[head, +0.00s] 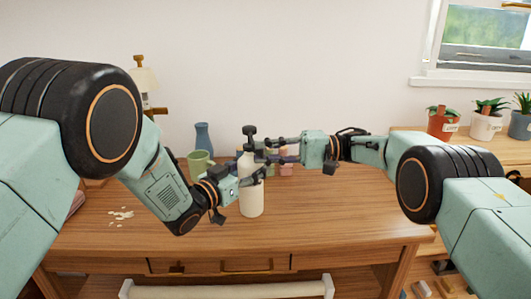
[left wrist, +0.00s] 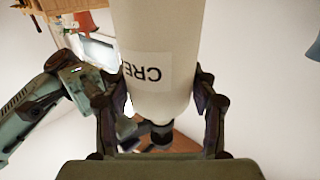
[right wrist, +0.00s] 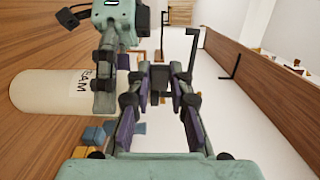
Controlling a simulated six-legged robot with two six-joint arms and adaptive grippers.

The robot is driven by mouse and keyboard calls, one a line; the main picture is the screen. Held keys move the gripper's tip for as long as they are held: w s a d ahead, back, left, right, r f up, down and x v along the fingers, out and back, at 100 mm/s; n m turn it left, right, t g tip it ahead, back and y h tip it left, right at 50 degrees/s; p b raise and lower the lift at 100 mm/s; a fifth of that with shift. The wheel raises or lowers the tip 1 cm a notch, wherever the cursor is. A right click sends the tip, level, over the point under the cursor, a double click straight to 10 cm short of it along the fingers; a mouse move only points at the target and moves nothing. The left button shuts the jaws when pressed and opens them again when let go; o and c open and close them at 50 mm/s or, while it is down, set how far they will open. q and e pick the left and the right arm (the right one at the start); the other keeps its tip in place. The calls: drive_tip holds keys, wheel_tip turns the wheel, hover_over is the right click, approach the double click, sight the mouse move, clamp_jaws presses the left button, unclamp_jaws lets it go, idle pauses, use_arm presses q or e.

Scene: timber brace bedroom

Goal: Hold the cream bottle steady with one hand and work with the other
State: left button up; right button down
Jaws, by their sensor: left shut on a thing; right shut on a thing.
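The cream bottle (head: 251,201) is off-white with a dark pump top (head: 249,131), upright over the wooden desk (head: 330,225). Its lettered label shows in the left wrist view (left wrist: 150,68) and partly in the right wrist view (right wrist: 45,95). My left gripper (head: 250,178) is shut on the bottle's body, one finger on each side. My right gripper (head: 262,149) comes from the right and is shut on the dark pump top near the neck. My left gripper hides part of the body. I cannot tell whether the base touches the desk.
A green mug (head: 199,162) and blue vase (head: 203,137) stand behind left. Coloured blocks (head: 286,167) are behind the bottle. A lamp (head: 146,82) is at the back left, pale scraps (head: 121,214) at the front left. Potted plants (head: 443,123) stand right. The desk's right front is clear.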

drive_tip(key=shift+s+d+n+g, duration=0.1)
drive_tip(key=shift+n+g, duration=0.2)
drive_tip(key=shift+g, duration=0.2)
drive_tip(key=c, duration=1.5)
unclamp_jaws()
